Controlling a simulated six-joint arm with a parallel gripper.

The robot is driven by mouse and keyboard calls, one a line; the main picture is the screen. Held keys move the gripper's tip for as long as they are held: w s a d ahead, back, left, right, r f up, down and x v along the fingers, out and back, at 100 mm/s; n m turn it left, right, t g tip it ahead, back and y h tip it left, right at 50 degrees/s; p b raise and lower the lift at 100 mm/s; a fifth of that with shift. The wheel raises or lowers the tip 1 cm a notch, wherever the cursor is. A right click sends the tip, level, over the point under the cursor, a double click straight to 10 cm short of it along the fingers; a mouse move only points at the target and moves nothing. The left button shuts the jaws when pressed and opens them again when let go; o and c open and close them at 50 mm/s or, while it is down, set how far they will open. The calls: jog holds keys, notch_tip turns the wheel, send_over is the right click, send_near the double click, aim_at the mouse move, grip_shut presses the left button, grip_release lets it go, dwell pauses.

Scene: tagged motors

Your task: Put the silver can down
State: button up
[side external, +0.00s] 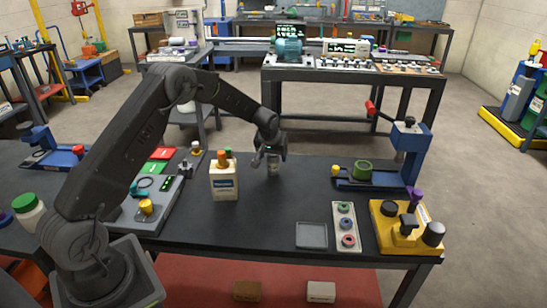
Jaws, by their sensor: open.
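The silver can (274,166) stands upright on the dark bench top, near its back edge and just right of the white bottle. My gripper (268,158) is directly over and beside the can, with its fingers low around the can's upper part. The jaws are open. Part of the can is hidden by the fingers, and I cannot tell whether they touch it.
A grey square tray (311,235), a white strip with rings (346,228) and a yellow fixture (405,230) lie at front right. The bench middle is clear.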

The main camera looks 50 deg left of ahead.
jog(key=s+d+r+m, duration=0.1)
jog(key=s+d+r, duration=0.3)
jog(key=r, duration=0.5)
jog(key=s+d+r, duration=0.4)
jog(key=s+r, duration=0.1)
jog(key=r, duration=0.4)
jog(key=s+d+r+m+t+h, duration=0.1)
jog(key=s+d+r+m, duration=0.1)
jog(key=s+d+r, duration=0.6)
jog(key=s+d+f+m, duration=0.1)
jog(key=s+d+m, duration=0.1)
jog(key=s, duration=0.8)
jog(key=s+d+f+m+t+h, duration=0.1)
jog(key=s+d, duration=0.2)
jog(key=s, duration=0.7)
jog(key=shift+d+m, duration=0.2)
jog(key=shift+m, duration=0.2)
jog(key=shift+s, duration=0.1)
